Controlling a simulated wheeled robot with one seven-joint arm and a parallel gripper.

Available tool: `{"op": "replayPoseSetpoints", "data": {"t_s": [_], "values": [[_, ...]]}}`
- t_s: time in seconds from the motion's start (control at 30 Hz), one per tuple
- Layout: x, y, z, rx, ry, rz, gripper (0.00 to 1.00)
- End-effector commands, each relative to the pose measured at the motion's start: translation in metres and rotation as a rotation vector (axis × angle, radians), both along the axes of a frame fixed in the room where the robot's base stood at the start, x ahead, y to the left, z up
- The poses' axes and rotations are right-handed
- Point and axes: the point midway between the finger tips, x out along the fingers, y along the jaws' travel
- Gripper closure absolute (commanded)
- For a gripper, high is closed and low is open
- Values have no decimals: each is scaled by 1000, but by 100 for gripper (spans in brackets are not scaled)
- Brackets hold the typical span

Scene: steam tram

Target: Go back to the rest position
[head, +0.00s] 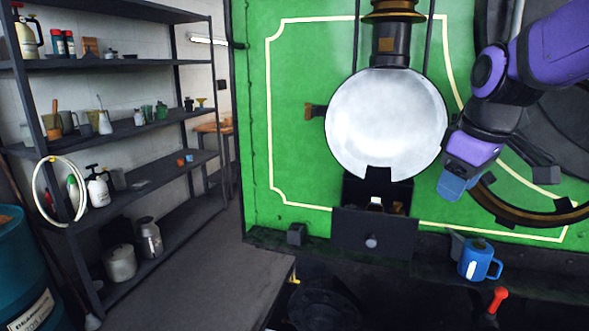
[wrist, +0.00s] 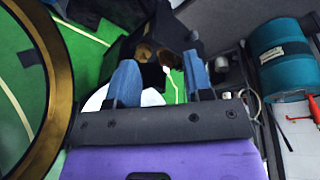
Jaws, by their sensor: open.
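My gripper (head: 455,186), purple with blue fingertips, hangs at the right of the head view, in front of the green tram wall (head: 300,140) and right of the round white boiler face (head: 386,122). In the wrist view my gripper (wrist: 160,64) shows two blue fingers spread apart with nothing between them. A blue mug (head: 476,262) stands on the dark ledge below and to the right of the fingertips, apart from them.
A drawer-like black box (head: 374,236) sticks out below the boiler face. A grey shelf unit (head: 125,133) with bottles and pots stands at left, with a teal barrel (head: 28,275) in front. A red-handled lever (head: 497,300) rises at lower right.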

Motion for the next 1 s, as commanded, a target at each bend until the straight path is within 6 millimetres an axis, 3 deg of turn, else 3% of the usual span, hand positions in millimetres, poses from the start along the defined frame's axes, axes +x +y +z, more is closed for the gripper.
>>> {"op": "replayPoseSetpoints", "data": {"t_s": [0.03,0.3,0.5,0.7,1.0], "values": [[-17,-1,4,-3,-19,-49,53],[-96,-14,7,52,-109,-345,53],[-138,-26,-1,126,-158,-514,53],[-155,-31,-7,169,-173,-591,53],[-157,-31,-7,173,-175,-599,53]]}}
